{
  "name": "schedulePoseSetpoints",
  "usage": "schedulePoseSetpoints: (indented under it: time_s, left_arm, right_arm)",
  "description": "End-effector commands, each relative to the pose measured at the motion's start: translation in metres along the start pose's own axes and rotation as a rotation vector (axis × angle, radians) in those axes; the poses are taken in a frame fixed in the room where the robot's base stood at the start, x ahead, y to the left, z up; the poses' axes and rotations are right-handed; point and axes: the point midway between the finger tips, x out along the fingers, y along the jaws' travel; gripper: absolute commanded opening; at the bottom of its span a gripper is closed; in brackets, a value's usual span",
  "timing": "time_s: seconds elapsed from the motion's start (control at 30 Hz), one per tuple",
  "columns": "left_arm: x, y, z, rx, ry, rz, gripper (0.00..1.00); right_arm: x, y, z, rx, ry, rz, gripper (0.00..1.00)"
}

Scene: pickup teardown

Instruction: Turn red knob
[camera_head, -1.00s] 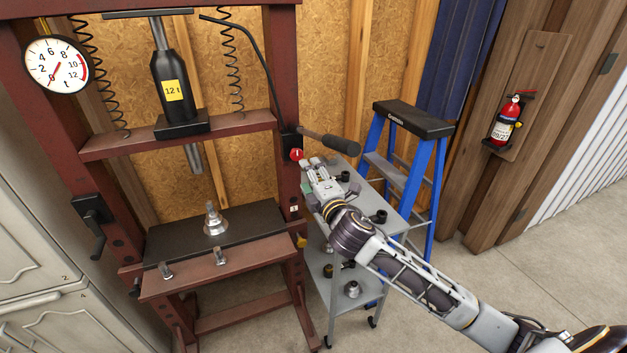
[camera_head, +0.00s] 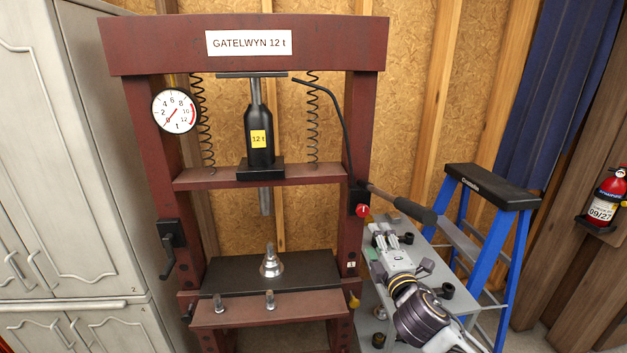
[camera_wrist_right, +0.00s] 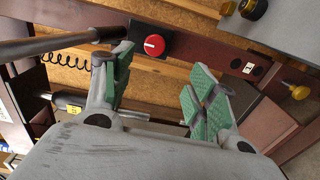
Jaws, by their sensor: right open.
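The red knob (camera_head: 362,210) is a small round knob with a white mark, on a black box on the press's right upright, below the pump lever. It also shows in the right wrist view (camera_wrist_right: 154,45), beyond my fingers and nearer the left finger, not touched. My right gripper (camera_head: 383,231) is in front of and to the right of the upright, a little below the knob. Its green-padded fingers (camera_wrist_right: 160,92) are open and empty. My left gripper is not in view.
The black pump lever (camera_head: 402,204) sticks out to the right beside the knob. A grey cart (camera_head: 462,303) with dark parts stands under my right arm. A blue stepladder (camera_head: 514,250) is behind. A yellow knob (camera_head: 354,301) sits lower on the press.

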Motion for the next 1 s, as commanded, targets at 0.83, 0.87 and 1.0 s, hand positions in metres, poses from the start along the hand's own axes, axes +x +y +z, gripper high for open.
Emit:
schedulePoseSetpoints:
  time_s: [0.83,0.87,1.0]
  left_arm:
    - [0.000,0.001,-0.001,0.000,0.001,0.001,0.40]
    - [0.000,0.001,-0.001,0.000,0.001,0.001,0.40]
    - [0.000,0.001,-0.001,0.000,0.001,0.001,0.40]
  right_arm:
    - [-0.139,-0.197,0.018,0.842,-0.465,-0.648,0.58]
    - [-0.147,-0.204,0.018,0.869,-0.489,-0.672,0.58]
    - [-0.184,-0.231,0.015,0.989,-0.600,-0.783,0.58]
